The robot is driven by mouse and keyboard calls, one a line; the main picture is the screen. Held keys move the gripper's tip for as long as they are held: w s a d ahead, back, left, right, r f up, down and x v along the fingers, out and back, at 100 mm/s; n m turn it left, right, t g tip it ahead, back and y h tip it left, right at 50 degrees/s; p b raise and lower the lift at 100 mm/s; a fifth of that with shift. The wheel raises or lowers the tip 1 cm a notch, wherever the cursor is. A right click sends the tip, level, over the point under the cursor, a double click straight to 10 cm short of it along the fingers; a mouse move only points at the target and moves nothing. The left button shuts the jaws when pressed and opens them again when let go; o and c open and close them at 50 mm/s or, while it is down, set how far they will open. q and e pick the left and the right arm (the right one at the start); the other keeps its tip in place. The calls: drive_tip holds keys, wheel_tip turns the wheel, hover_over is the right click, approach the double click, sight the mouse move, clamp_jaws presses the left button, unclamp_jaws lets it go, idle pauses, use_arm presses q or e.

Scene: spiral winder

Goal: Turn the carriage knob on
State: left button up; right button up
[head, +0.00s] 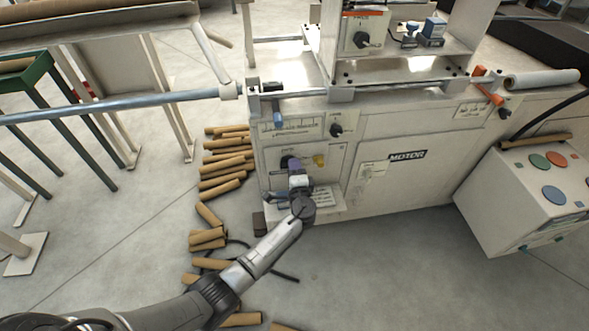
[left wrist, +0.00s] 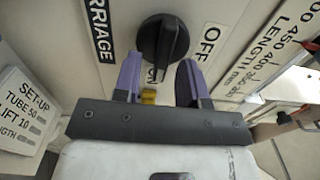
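The carriage knob (left wrist: 165,42) is a black rotary knob on a pale panel, with a raised grip bar. Part of the word CARRIAGE shows on its left, OFF on its right, and a partly hidden label below it. My left gripper (left wrist: 160,72) is open, its two purple fingers reaching toward the knob with a gap between them. I cannot tell whether either finger touches it. In the head view my left gripper (head: 294,168) is at the lower-left panel of the machine and largely covers the knob (head: 285,161). My right gripper is in neither view.
A yellow button (head: 319,160) is right of the gripper. Other black knobs are above (head: 336,130) and on the upper box (head: 361,40). Cardboard tubes (head: 222,185) lie on the floor left of the machine. A control box (head: 530,195) stands at right.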

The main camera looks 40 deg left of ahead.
use_arm(q)
drive_tip(key=p+v, duration=0.4)
drive_tip(key=v, duration=1)
drive_tip(key=shift+a, duration=0.15)
